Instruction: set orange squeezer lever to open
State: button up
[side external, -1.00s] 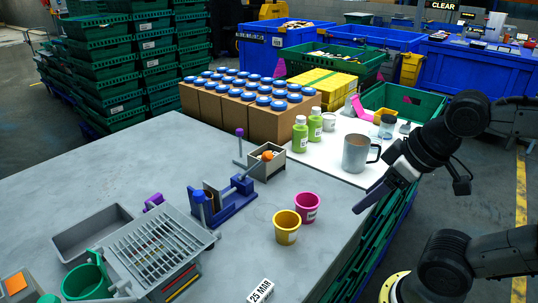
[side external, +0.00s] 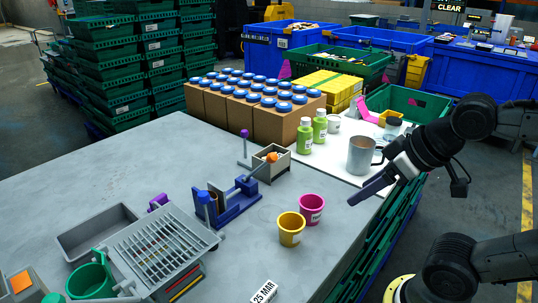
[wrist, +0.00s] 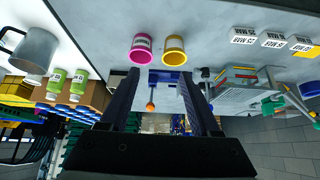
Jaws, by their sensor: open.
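The squeezer (side external: 232,203) has a blue base and blue posts. It stands on the grey table, left of the magenta and yellow cups. Its thin lever slants up to the right and ends in an orange knob (side external: 272,157), which appears in front of a small beige box (side external: 275,172). In the wrist view the lever and orange knob (wrist: 150,106) show between my fingers, beyond them. My gripper (side external: 354,203) is open and empty, above the table's right side, right of the cups and well apart from the lever. In the side view its fingers overlap each other.
A magenta cup (side external: 311,209) and a yellow cup (side external: 290,230) stand between my gripper and the squeezer. A grey mug (side external: 360,155) and green bottles (side external: 305,136) stand behind. A grey slotted rack (side external: 160,245) is at front left. The table's left middle is clear.

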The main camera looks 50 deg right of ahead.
aim_at(259, 168)
jog(key=w+r+m+t, duration=0.1)
jog(key=w+r+t, duration=0.2)
jog(key=w+t, duration=0.3)
jog(key=w+r+m+t, duration=0.1)
jog(key=w+r+t, duration=0.2)
jog(key=w, duration=0.5)
notch_tip(259, 168, down, 10)
jog(key=d+m+t, duration=0.1)
jog(key=t, duration=0.1)
jog(key=w, duration=1.3)
jog(key=shift+w+d+f, duration=0.1)
jog(key=shift+w+d, duration=0.1)
jog(key=shift+d, duration=0.15)
grip_shut()
